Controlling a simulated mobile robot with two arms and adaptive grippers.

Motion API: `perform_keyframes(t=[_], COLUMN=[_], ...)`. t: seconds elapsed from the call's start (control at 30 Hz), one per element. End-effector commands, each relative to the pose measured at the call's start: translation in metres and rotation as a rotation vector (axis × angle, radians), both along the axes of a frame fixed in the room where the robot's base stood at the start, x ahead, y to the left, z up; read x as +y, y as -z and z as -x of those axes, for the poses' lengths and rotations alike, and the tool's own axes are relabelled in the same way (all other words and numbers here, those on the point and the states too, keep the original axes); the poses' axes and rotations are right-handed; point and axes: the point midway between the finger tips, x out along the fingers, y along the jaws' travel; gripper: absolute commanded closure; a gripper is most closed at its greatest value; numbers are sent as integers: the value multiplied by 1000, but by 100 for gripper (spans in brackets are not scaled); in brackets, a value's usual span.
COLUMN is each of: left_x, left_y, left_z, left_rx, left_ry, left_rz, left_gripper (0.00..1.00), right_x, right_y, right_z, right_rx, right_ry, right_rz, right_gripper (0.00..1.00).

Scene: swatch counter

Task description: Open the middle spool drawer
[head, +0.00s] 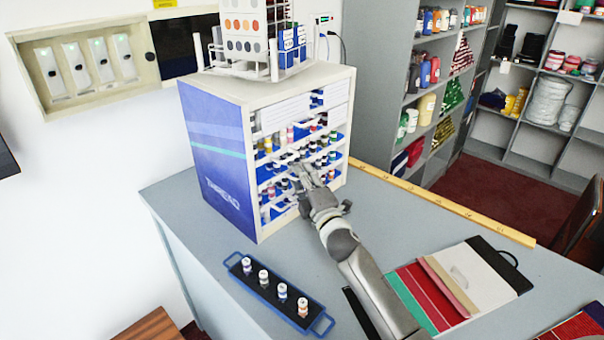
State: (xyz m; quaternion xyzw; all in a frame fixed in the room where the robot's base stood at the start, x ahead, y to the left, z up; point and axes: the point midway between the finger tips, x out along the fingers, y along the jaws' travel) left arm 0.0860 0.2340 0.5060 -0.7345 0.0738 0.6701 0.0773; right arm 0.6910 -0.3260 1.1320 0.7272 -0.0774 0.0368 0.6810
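The thread cabinet (222,152) stands on the grey counter, its blue THREAD side facing left. Its open front shows several blue tiers of small thread spools, one above another. The middle spool drawer (265,174) is partly hidden behind my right gripper; I cannot tell whether it is pulled out. My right gripper (306,172) is at the cabinet's front, at about the height of the middle tiers. Its fingertips blend with the spools behind, so contact and finger opening are unclear. My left gripper is not in view.
A blue-handled tray (312,312) with several spools lies on the counter in front of the cabinet. A yellow ruler strip (440,200) runs along the back edge. Fabric swatches (430,292) lie right of my arm. A swatch rack (250,30) stands on the cabinet.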

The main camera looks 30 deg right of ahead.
Motion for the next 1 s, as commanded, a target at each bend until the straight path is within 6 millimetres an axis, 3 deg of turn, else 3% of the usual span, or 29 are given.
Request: perform_keyframes(t=[0.4,0.63,1.0], left_x=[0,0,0], left_y=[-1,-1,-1], left_z=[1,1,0], left_rx=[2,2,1], left_ry=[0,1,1], left_rz=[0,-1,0], left_gripper=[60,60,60], right_x=[0,0,-1], right_y=[-1,-2,-5], right_z=[-6,-6,-6], right_rx=[0,-2,-8], right_ry=[0,-1,-1], right_rz=[0,-1,-5], right_gripper=[72,100,100])
